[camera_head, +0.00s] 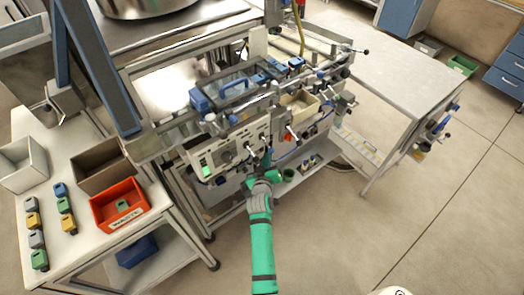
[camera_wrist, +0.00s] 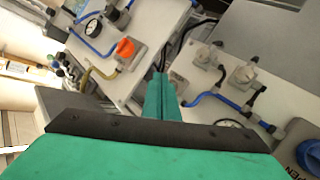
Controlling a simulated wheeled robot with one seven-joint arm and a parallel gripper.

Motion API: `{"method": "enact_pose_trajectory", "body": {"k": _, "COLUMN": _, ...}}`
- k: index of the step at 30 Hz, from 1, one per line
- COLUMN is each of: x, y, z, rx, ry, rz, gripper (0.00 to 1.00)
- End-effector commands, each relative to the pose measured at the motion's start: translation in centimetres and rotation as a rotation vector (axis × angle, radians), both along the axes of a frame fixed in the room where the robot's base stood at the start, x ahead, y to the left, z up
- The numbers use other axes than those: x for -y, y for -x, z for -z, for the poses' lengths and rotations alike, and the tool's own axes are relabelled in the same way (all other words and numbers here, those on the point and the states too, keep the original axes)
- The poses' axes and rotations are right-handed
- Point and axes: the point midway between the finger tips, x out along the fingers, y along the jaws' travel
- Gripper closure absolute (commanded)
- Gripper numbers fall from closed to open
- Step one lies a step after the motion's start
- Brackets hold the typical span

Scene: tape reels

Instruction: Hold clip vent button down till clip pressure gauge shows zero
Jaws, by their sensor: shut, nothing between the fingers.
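My green gripper (camera_head: 267,160) is in front of the machine's pale front panel (camera_head: 231,149) in the head view. In the wrist view its green fingers (camera_wrist: 162,90) are together, with nothing between them. A white round gauge (camera_wrist: 93,28) sits on a pale plate at the upper left; its reading is too small to tell. An orange knob (camera_wrist: 125,47) is to its right, left of the fingertips. A second gauge (camera_wrist: 228,123) is mostly hidden behind my gripper. I cannot tell which gauge is the clip pressure gauge. No vent button can be made out, nor any contact at the fingertips.
Blue hoses (camera_wrist: 92,42) and grey valve fittings (camera_wrist: 241,74) stand out near the fingers. A blue round knob (camera_wrist: 308,150) is at lower right. In the head view, a table with an orange bin (camera_head: 119,205) is left; open floor (camera_head: 420,220) is right.

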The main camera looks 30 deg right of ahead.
Motion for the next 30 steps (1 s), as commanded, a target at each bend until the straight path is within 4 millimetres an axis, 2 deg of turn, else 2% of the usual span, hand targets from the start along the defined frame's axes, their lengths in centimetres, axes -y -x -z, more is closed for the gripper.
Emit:
{"method": "enact_pose_trajectory", "body": {"k": 12, "x": -0.1, "y": -0.9, "z": 0.0, "rx": 0.0, "ry": 0.0, "rz": -0.001, "gripper": 1.0}}
{"method": "enact_pose_trajectory", "body": {"k": 30, "x": -0.2, "y": -1.2, "z": 0.0, "rx": 0.001, "ry": 0.0, "rz": -0.001, "gripper": 1.0}}
